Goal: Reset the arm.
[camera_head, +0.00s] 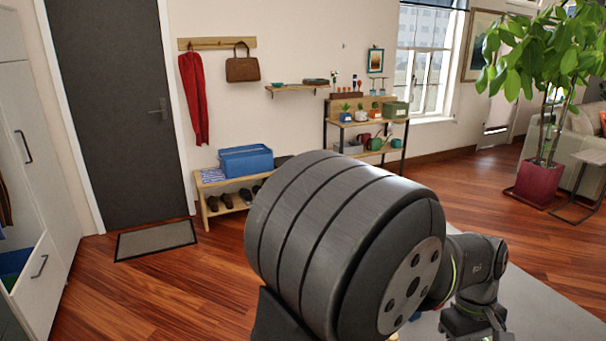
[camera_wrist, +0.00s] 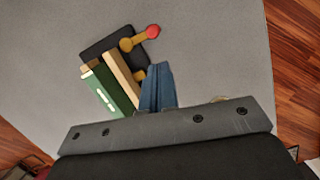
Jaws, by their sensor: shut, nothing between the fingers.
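Just left of the fingers are a green block or book (camera_wrist: 104,88) with pale marks, a tan strip (camera_wrist: 120,75), and a dark flat piece (camera_wrist: 97,50). A yellow piece with a red round end (camera_wrist: 152,31) lies above the fingers in the picture. I cannot tell whether the fingers touch any of these. In the head view, my large black arm link covers the middle, and I cannot make out the fingers.
The grey surface (camera_head: 550,315) also shows at lower right in the head view, with wood floor (camera_head: 125,285) around it. A bench (camera_head: 229,202) with a blue bin (camera_head: 246,161), a shelf unit (camera_head: 364,124), a door (camera_head: 115,100) and a potted plant (camera_head: 532,184) stand farther back.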

